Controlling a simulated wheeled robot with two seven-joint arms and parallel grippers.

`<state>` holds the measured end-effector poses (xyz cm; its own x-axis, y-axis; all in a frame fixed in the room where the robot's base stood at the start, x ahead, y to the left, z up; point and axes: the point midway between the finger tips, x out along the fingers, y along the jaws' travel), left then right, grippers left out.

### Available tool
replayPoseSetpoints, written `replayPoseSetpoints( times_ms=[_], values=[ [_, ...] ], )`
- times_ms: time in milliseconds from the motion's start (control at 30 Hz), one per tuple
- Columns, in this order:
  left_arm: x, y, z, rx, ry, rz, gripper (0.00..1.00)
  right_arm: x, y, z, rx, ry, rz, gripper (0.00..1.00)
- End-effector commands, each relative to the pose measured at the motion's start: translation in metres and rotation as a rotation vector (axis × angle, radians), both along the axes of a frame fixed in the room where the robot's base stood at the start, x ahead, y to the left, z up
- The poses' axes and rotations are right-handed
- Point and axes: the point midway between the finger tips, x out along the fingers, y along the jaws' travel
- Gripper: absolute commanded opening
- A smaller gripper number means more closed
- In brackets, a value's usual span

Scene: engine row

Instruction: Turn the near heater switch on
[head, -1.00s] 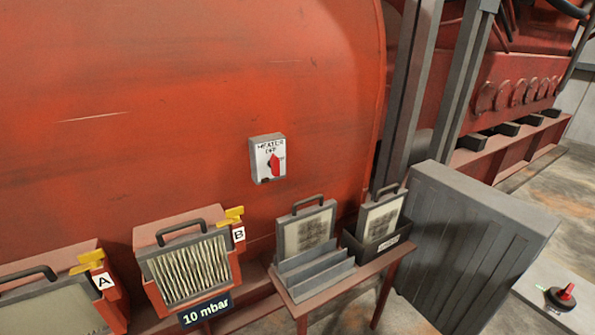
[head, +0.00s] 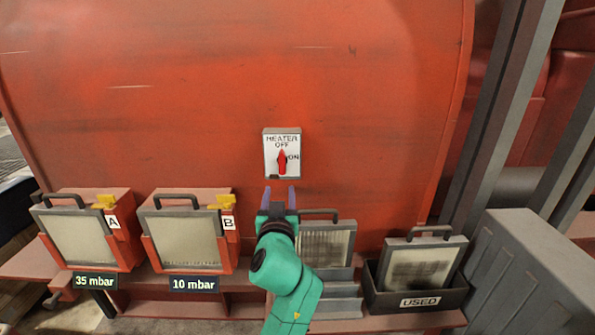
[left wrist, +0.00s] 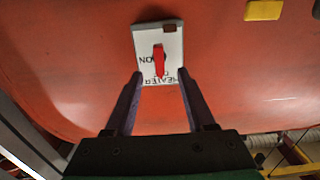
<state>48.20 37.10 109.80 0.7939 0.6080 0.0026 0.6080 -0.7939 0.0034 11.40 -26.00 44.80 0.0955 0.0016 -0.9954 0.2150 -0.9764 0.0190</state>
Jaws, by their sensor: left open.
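The heater switch (head: 282,154) is a grey box with a white face on the red engine wall, marked HEATER, OFF at the top and ON at the right. Its red knob (head: 282,162) stands upright, toward OFF. My left gripper (head: 280,192) is open, just below the box, its two purple fingers pointing up toward it. In the left wrist view the switch shows upside down, and the red knob (left wrist: 159,60) lies beyond the fingertips, between their lines. The fingers (left wrist: 158,78) appear apart from the knob. My right gripper is not in view.
Two filter boxes labelled A (head: 88,232) and B (head: 187,231) stand at the left, with gauges 35 mbar and 10 mbar. A filter in a grey rack (head: 330,245) and a black USED bin (head: 420,299) stand at the right. The wall around the switch is clear.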

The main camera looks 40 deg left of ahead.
Motion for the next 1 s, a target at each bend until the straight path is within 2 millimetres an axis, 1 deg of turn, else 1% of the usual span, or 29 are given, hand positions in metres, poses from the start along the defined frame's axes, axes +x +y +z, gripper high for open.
replayPoseSetpoints(
  times_ms=[33, 100, 167, 300, 400, 533, 767, 800, 867, 900, 933, 1000],
  values=[
    [0.01, 0.007, 0.006, 0.003, 0.001, 0.0, 0.55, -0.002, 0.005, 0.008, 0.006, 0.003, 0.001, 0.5],
    [0.025, 0.019, 0.006, 0.004, 0.001, 0.0, 0.55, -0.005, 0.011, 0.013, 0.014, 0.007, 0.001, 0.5],
    [0.039, 0.029, 0.006, 0.004, 0.001, -0.001, 0.55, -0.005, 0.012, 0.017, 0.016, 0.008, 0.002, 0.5],
    [0.068, 0.051, 0.005, 0.002, 0.002, -0.001, 0.55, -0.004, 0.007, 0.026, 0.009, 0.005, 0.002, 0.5],
    [0.084, 0.063, 0.003, 0.002, 0.001, -0.003, 0.55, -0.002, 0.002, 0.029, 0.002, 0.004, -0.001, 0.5],
    [0.095, 0.071, 0.001, 0.0, 0.001, -0.003, 0.55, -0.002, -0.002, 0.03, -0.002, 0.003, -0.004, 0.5],
    [0.097, 0.072, 0.0, -0.001, 0.001, -0.004, 0.55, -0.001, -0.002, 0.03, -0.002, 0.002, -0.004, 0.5],
    [0.097, 0.072, 0.0, -0.001, 0.001, -0.004, 0.51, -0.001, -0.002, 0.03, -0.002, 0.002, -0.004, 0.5],
    [0.097, 0.072, 0.0, 0.0, 0.001, -0.004, 0.28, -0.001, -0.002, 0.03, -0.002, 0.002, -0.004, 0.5],
    [0.097, 0.072, 0.0, 0.0, 0.001, -0.004, 0.13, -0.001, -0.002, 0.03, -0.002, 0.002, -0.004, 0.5],
    [0.097, 0.072, 0.0, 0.0, 0.001, -0.004, 0.01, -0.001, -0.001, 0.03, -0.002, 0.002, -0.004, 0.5],
    [0.097, 0.072, 0.0, 0.0, 0.001, -0.004, 0.0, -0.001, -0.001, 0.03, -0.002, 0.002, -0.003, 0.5]
  ],
)
